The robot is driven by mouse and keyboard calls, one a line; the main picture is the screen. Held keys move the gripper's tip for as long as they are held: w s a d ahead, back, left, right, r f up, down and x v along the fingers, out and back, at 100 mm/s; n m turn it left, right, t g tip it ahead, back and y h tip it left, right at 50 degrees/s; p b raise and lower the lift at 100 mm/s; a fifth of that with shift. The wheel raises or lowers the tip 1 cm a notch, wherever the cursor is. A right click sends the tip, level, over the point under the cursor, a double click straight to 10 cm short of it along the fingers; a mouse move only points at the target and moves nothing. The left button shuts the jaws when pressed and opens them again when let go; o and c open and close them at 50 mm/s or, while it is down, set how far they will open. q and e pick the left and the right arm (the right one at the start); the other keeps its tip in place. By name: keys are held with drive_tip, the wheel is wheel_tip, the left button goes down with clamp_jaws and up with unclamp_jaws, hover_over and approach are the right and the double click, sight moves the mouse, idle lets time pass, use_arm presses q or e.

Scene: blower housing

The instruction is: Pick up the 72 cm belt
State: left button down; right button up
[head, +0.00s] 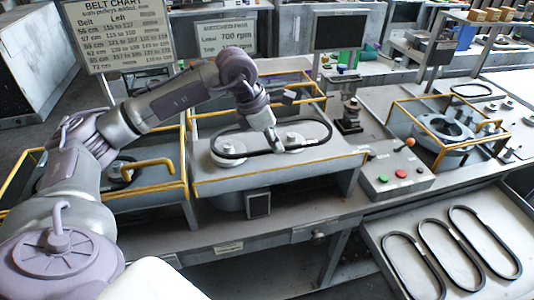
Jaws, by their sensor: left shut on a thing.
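Three black looped belts lie side by side in the grey tray (440,215) at the lower right: a left belt (388,262), a middle belt (447,283) and a right belt (508,262). No readable length shows on them, so I cannot tell which is 72 cm. Another black belt (245,155) lies around two pale pulleys in the yellow-railed housing at the centre. My left gripper (276,143) reaches down between these pulleys and is shut on this belt; its fingertips are small and partly hidden. My right gripper is out of view.
Yellow rails (275,176) edge the central housing. A control box (395,172) with red and green buttons stands to its right. Another railed housing (455,130) is further right.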

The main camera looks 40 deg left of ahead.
use_arm(q)
drive_tip(key=d+r+p, duration=0.1)
drive_tip(key=d+r, duration=0.8)
drive_tip(key=r, duration=0.1)
drive_tip(key=shift+d+r, duration=0.25)
drive_tip(key=shift+r, duration=0.15)
drive_tip(key=shift+w, duration=0.1)
